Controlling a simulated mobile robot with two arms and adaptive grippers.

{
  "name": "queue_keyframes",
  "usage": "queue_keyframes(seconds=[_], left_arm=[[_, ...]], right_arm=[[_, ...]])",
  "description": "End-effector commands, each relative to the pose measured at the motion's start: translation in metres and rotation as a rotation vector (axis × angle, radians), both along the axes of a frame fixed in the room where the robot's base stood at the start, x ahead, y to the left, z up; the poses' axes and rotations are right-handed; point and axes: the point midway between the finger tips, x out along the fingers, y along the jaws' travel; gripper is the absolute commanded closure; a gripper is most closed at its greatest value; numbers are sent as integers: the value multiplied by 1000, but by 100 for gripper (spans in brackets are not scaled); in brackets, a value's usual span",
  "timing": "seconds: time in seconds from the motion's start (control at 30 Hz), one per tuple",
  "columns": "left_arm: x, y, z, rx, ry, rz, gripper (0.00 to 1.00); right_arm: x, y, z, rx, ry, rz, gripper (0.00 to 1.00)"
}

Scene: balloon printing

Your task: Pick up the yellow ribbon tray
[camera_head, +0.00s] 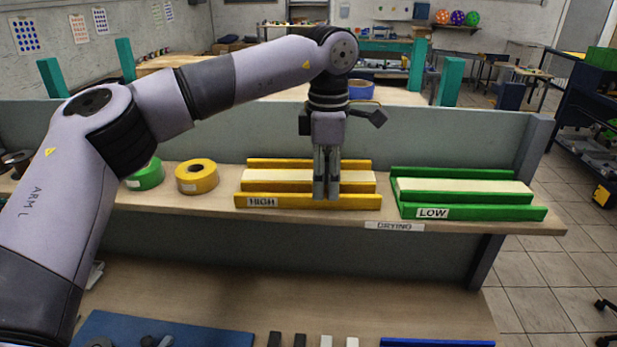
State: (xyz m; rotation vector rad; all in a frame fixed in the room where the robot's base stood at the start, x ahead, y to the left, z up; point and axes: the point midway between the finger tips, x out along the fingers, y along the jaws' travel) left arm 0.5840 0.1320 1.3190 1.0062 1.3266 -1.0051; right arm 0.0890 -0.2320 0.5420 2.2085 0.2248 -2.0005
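The yellow tray (290,201), labelled HIGH, sits on the shelf and holds pale strips between its yellow rails. My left gripper (326,190) points straight down over the right part of this tray. Its fingers look close together and overlap the tray's middle and front rails in the view. I cannot tell whether they touch or grip a rail, or whether they are fully shut. The fingers hide a part of the tray behind them. My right gripper is not in view.
A green tray (470,211) labelled LOW stands to the right on the same shelf. A yellow roll (196,187) and a green roll (148,180) lie to the left. A grey panel (440,140) rises behind. A lower bench (400,300) holds small dark and white blocks.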

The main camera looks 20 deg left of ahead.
Motion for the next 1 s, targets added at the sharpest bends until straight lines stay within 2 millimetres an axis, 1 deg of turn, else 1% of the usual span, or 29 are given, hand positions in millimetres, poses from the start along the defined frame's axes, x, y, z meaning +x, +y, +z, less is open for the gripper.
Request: queue_keyframes(seconds=[0.03, 0.1, 0.2, 0.3, 0.47, 0.9, 1.0], left_arm=[[-1, 0, -2, 2, 4, 0, 67], [-1, 0, -13, 0, 3, 2, 67], [0, 0, -24, 0, 1, 2, 67], [0, -1, -28, -2, -2, 2, 67], [0, -1, -29, -1, -2, 2, 67], [0, -1, -29, -1, -2, 2, 95], [0, -1, -28, 0, -2, 2, 100]], right_arm=[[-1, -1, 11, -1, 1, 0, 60], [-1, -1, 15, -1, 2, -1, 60], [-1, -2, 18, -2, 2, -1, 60], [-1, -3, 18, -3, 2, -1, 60], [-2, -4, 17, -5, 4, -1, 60], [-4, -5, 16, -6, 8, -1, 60], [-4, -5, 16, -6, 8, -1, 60]])
